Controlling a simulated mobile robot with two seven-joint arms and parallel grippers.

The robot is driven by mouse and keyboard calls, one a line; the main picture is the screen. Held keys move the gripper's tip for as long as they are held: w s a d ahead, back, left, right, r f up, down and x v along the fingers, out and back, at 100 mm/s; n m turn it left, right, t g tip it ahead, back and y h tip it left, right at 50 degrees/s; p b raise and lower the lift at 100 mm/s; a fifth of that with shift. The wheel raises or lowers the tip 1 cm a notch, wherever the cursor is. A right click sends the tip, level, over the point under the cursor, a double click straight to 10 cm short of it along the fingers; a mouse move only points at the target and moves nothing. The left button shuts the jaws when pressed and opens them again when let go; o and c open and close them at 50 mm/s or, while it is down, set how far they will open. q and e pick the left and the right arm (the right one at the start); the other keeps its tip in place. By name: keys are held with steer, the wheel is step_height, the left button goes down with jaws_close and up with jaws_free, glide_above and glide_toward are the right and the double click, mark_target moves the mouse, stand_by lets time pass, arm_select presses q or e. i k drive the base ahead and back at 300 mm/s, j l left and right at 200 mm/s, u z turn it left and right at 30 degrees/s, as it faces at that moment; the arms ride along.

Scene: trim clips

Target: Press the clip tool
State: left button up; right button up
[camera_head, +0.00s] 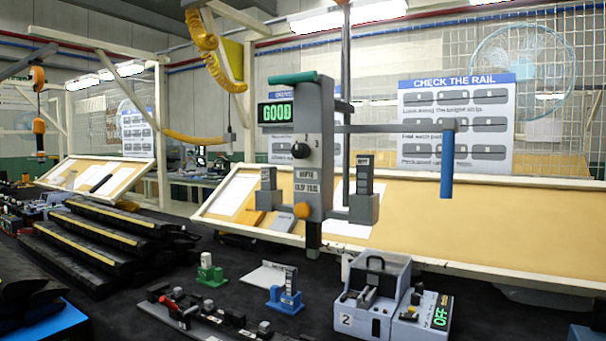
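The clip tool (314,150) is a grey upright box hanging in the middle of the head view, with a green bar across its top. Its display (277,113) reads GOOD in green. A black knob (300,149) and an orange button (302,210) are on its front. A blue handle (447,165) hangs from an arm reaching out to the right. Small grey blocks stand on brackets at both sides of the tool. I cannot make out either of my grippers in this view.
Below stand a grey unit marked 2 (372,306) and a box whose display reads OFF (421,314). A green stand (209,271), a blue stand (285,292) and a dark rail with clips (206,318) lie left of them. Long black trims (92,244) are stacked at left.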

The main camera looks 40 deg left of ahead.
mark_target(316, 104)
steer(key=u, duration=1.1)
